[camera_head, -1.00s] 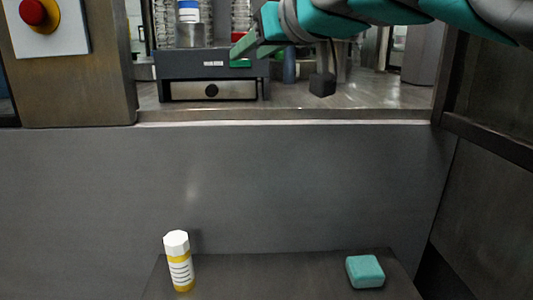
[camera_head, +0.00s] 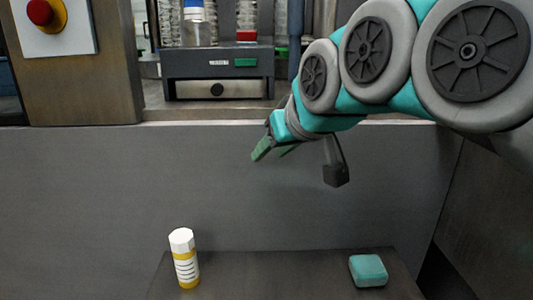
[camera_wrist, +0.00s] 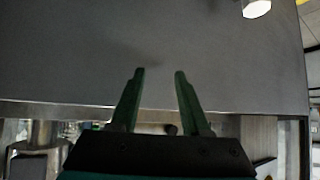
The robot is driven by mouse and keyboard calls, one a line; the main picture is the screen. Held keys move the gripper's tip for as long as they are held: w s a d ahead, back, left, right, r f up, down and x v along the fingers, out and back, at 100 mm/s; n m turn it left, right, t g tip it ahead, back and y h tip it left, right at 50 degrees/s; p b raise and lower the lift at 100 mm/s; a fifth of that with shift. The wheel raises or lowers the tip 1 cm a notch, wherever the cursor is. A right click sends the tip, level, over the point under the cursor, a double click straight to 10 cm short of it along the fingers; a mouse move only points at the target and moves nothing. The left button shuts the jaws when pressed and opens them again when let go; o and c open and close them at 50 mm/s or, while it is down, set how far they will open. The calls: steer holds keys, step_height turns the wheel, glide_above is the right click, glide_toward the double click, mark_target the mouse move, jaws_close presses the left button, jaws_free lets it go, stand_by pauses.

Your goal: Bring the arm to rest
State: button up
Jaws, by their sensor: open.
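My arm comes in from the upper right of the head view, with large grey joints and teal links. My gripper (camera_head: 272,152) hangs in front of the grey panel, below the opening's ledge and left of the arm's joints. In the wrist view its two green fingers (camera_wrist: 160,80) stand apart with nothing between them. The gripper touches nothing that I can see. A small dark block hangs from the wrist.
A dark machine (camera_head: 218,68) with red and green buttons stands in the opening, a blue-capped jar (camera_head: 196,25) on top. A yellow-and-white bottle (camera_head: 184,258) and a teal block (camera_head: 368,270) sit on the low shelf (camera_head: 270,275). A red emergency button (camera_head: 41,12) is upper left.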

steer(key=shift+s+d+f, duration=0.1)
steer(key=shift+s+f, duration=0.05)
steer(key=shift+f, duration=0.25)
steer(key=s+d+f+g+h, duration=0.1)
steer(key=s+d+f, duration=0.1)
steer(key=f, duration=0.4)
steer(key=s+d+f+m+g, duration=0.1)
steer(key=s+d+f+g, duration=0.1)
steer(key=s+f, duration=0.2)
steer(key=s+d+f+m+g+h, duration=0.1)
steer(key=s+f+g, duration=0.1)
steer(key=f, duration=0.6)
steer(key=shift+s+d+f+h, duration=0.2)
steer(key=shift+s+d+h, duration=0.15)
steer(key=shift+s, duration=0.4)
steer(key=s+d+f+m+g, duration=0.1)
steer(key=s+d+f+g, duration=0.1)
steer(key=s+f, duration=0.4)
steer(key=s+d+f+m+g+h, duration=0.1)
steer(key=s+d+f+g, duration=0.2)
steer(key=s+f, duration=0.3)
steer(key=s+g, duration=0.1)
steer(key=s, duration=0.3)
steer(key=shift+f, duration=0.3)
steer(key=shift+c, duration=0.2)
